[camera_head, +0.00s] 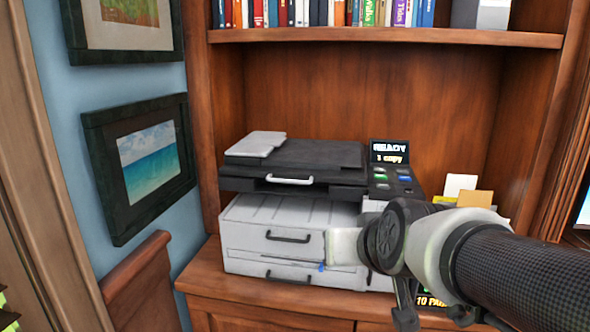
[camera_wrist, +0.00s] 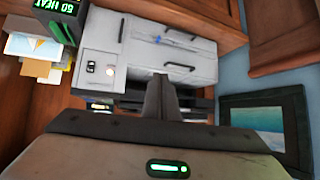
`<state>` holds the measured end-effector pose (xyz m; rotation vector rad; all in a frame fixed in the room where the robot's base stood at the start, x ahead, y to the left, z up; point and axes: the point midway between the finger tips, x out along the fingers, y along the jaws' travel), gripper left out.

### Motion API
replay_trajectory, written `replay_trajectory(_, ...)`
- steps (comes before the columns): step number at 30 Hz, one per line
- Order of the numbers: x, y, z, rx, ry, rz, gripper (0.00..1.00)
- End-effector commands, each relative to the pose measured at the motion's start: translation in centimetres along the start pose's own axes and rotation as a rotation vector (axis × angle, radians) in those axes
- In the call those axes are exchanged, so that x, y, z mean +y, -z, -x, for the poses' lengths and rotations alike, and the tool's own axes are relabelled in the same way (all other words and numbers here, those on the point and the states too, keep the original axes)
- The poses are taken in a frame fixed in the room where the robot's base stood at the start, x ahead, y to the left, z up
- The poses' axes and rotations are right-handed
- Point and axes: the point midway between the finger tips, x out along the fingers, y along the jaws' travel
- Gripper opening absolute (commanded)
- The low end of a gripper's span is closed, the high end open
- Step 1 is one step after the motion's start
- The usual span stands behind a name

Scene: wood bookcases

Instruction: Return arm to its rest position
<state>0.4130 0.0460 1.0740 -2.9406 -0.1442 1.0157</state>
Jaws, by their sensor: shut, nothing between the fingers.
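My arm (camera_head: 430,240) reaches in from the right in the head view, in front of the printer's lower right part. In the wrist view, the fingers of my gripper (camera_wrist: 160,85) are together with nothing between them. They point toward the printer, and whether they touch it cannot be told. In the head view I cannot clearly make out the fingertips. The grey and black printer (camera_head: 290,223) stands on the bookcase's lower ledge; its drawers also show in the wrist view (camera_wrist: 170,50), which is turned around.
A wooden shelf (camera_head: 380,37) with books runs above the printer. Papers (camera_head: 470,193) stand to its right, partly behind my arm. A lit display (camera_head: 432,301) is mostly hidden below my arm. Framed pictures (camera_head: 104,190) hang at left, above a wooden chair back (camera_head: 140,285).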

Motion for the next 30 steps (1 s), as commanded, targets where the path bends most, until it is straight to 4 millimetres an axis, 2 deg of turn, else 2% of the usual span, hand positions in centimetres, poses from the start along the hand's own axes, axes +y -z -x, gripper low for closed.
replay_trajectory(1,0.4,-1.7,1.5,-0.058,-0.004,0.002,0.00)
replay_trajectory(3,1.0,-4.2,3.2,-0.147,-0.016,0.001,0.00)
replay_trajectory(9,3.2,-10.6,8.3,-0.363,-0.079,-0.019,0.00)
replay_trajectory(11,3.9,-12.0,10.0,-0.420,-0.103,-0.028,0.00)
replay_trajectory(12,3.6,-9.9,11.1,-0.415,-0.098,-0.026,0.00)
replay_trajectory(20,3.1,-4.4,15.2,-0.414,-0.095,-0.025,0.00)
replay_trajectory(27,2.6,2.5,20.5,-0.414,-0.095,-0.024,0.00)
replay_trajectory(30,2.5,4.3,22.0,-0.414,-0.094,-0.024,0.00)
